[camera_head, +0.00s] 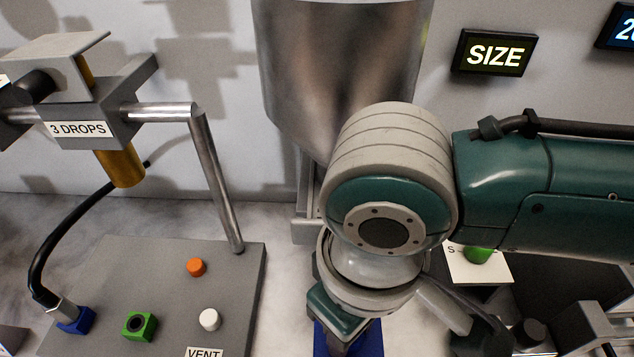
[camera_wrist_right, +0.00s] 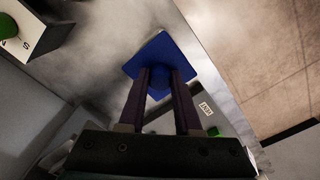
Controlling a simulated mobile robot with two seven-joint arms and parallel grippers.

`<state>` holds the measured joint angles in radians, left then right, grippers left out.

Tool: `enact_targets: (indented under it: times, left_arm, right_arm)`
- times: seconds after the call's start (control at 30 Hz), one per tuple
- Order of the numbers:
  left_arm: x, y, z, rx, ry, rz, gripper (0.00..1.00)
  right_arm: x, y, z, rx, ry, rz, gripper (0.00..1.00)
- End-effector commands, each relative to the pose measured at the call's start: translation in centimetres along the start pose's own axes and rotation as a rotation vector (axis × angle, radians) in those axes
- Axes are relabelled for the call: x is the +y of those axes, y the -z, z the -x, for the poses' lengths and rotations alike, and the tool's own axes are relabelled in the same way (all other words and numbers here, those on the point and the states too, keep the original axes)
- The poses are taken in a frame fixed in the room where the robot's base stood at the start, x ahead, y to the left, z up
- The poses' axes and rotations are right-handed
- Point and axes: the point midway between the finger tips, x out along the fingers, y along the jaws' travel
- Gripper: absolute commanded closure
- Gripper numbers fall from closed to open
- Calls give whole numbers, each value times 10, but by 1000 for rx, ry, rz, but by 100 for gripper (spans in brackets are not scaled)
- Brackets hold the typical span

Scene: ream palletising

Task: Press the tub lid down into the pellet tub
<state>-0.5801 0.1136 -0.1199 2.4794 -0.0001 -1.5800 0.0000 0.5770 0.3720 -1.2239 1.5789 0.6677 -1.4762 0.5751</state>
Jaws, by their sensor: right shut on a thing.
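A blue square plate with a round knob, which looks like the tub lid (camera_wrist_right: 168,50), shows in the right wrist view. My right gripper (camera_wrist_right: 160,76) is shut on its knob, one dark finger on each side. In the head view a bit of blue (camera_head: 321,342) shows at the bottom edge below my right wrist, and my arm hides most of it. I cannot make out the pellet tub in either view, nor tell whether the lid touches anything. My left gripper is not in view.
A metal cylinder (camera_head: 340,60) rises behind my arm.

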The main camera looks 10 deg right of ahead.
Motion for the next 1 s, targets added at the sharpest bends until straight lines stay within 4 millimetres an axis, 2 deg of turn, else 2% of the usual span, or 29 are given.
enact_targets:
  times: [1.0]
  left_arm:
    - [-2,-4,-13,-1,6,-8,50]
  right_arm:
    - [0,0,-21,-1,1,0,100]
